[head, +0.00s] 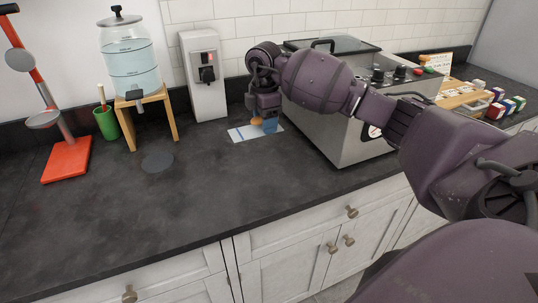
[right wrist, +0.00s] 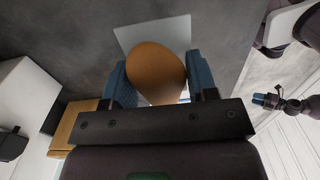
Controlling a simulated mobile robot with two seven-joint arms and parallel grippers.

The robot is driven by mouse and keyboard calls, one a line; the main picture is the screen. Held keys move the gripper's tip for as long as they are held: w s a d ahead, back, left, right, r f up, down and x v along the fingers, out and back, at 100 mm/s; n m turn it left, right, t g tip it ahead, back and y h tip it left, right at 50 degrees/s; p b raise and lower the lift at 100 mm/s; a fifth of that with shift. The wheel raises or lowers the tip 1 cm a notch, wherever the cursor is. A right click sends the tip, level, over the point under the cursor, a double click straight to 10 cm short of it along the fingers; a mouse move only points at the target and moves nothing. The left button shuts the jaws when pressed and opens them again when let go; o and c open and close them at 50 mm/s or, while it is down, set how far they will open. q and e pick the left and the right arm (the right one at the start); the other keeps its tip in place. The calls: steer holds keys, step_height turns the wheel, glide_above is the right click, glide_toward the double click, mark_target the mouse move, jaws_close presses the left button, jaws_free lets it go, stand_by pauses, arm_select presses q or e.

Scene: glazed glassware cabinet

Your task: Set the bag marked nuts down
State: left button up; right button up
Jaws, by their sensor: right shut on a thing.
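My right gripper (head: 264,125) is over the white card with a blue stripe (head: 238,135) on the dark counter. Its blue fingers are shut on a rounded orange-brown thing, which I take to be the bag (head: 257,121). In the right wrist view the bag (right wrist: 155,70) sits between the two fingers, with a pale part near its lower end. The pale card (right wrist: 176,30) shows behind it. No marking can be read, and I cannot tell whether the bag touches the card. My left gripper (right wrist: 266,101) shows small at the right of the wrist view, its opening unclear.
A steel appliance (head: 345,135) stands just right of the gripper. A white dispenser (head: 205,85) stands behind left. A water jar on a wooden stand (head: 152,100), a green cup (head: 106,122) and a red-based stand (head: 67,160) are further left. The front counter is clear around a dark disc (head: 157,162).

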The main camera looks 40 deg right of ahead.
glide_above(266, 164)
step_height(266, 164, down, 6)
steer(key=shift+f, duration=0.1)
step_height(266, 164, down, 6)
steer(key=shift+a+f+b, duration=0.1)
steer(key=shift+b, duration=0.35)
arm_select(q)
steer(key=shift+s+f, duration=0.1)
steer(key=shift+f, duration=0.5)
arm_select(e)
steer(key=shift+f, duration=0.2)
steer(key=o, duration=0.9)
arm_select(q)
steer(key=shift+s+f, duration=0.1)
steer(key=shift+s, duration=0.05)
arm_select(e)
steer(key=shift+o, duration=0.4)
arm_select(q)
steer(key=shift+s, duration=0.1)
arm_select(e)
steer(key=shift+r, duration=0.1)
